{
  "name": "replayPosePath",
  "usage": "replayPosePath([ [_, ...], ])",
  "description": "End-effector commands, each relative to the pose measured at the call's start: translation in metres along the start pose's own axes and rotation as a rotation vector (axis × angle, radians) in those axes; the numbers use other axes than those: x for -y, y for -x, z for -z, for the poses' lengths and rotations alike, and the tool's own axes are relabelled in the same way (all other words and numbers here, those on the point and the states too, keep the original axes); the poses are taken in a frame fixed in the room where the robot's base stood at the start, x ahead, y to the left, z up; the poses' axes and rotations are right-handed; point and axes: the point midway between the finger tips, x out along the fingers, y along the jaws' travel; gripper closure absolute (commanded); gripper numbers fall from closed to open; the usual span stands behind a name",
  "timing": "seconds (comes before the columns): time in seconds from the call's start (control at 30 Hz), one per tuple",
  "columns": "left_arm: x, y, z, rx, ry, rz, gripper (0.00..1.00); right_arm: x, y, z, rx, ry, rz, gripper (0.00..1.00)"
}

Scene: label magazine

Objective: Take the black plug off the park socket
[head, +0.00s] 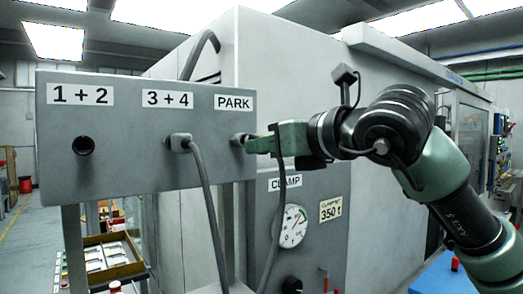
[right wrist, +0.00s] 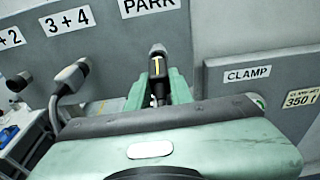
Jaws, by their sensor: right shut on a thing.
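The grey panel (head: 150,168) carries the labels 1 + 2, 3 + 4 and PARK. My right gripper (head: 258,143) reaches in from the right at the park socket (head: 238,138) below the PARK label. It is shut on the black plug, which shows between the green fingers in the right wrist view (right wrist: 157,62), with a yellow mark on it. The plug's front end is at the park socket; I cannot tell how deep it sits. A dark cable (head: 277,200) hangs down just behind the fingertips. My left gripper is not in view.
A grey plug (head: 180,142) with its own cable (head: 207,200) sits in the 3 + 4 socket, left of my gripper. The 1 + 2 socket (head: 83,145) is empty. A pressure gauge (head: 292,226) is on the machine below. Open floor lies at far left.

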Motion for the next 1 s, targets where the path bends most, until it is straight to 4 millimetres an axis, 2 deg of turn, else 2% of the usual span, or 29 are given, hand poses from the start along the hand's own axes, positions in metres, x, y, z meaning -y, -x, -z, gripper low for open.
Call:
replayPosePath([
  [0.6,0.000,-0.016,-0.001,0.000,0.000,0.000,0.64,0.000,0.024,0.004,0.001,0.000,0.002,1.00],
  [1.0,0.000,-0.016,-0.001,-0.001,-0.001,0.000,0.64,0.000,0.026,0.004,0.000,0.000,0.001,1.00],
])
